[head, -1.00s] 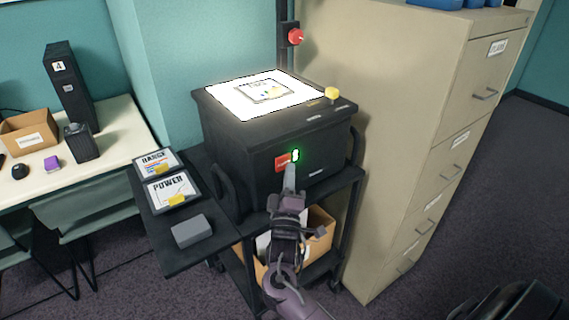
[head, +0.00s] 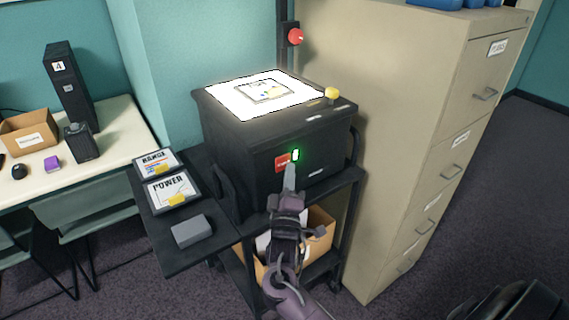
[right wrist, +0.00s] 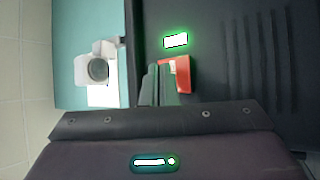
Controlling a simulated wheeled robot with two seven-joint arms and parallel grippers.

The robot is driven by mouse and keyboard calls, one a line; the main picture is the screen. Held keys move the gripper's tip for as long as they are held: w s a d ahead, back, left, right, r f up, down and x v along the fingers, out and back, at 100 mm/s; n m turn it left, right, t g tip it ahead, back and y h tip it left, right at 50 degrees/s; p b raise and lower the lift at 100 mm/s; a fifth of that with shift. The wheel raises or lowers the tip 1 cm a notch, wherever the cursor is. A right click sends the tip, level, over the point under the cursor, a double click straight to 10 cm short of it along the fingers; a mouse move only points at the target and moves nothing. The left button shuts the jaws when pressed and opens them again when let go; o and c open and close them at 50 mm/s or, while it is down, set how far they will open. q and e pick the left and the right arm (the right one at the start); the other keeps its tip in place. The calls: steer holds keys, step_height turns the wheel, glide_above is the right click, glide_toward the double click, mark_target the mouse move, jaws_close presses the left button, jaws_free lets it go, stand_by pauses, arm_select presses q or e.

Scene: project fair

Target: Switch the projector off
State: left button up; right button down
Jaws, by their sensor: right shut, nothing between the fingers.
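The projector (head: 246,160) is a black overhead projector on a black cart. Its top plate (head: 236,96) glows white, with a framed sheet (head: 264,91) lying on it. On its front is a red switch (head: 282,163) beside a lit green indicator (head: 295,155). In the right wrist view the red switch (right wrist: 184,74) and the lit indicator (right wrist: 176,40) are close ahead. My right gripper (head: 290,166) is shut and empty, its tips just at the lower right of the switch. I cannot tell whether they touch it. My left gripper is not in view.
A side shelf (head: 190,254) at left holds two framed sheets (head: 172,190) and a grey block (head: 192,231). A beige filing cabinet (head: 400,130) stands close on the right. A cardboard box (head: 321,238) sits on the cart's lower shelf.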

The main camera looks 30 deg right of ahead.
steer(key=shift+w, duration=0.15)
steer(key=shift+w, duration=0.3)
steer(key=shift+w, duration=0.2)
stand_by(0.4)
steer(key=shift+s+p, duration=0.55)
steer(key=shift+s, duration=0.15)
steer(key=s+p, duration=0.1)
steer(key=s, duration=0.1)
steer(key=s+p, duration=0.1)
steer(key=s, duration=0.1)
steer(key=s+p, duration=0.2)
steer(key=shift+d, duration=0.25)
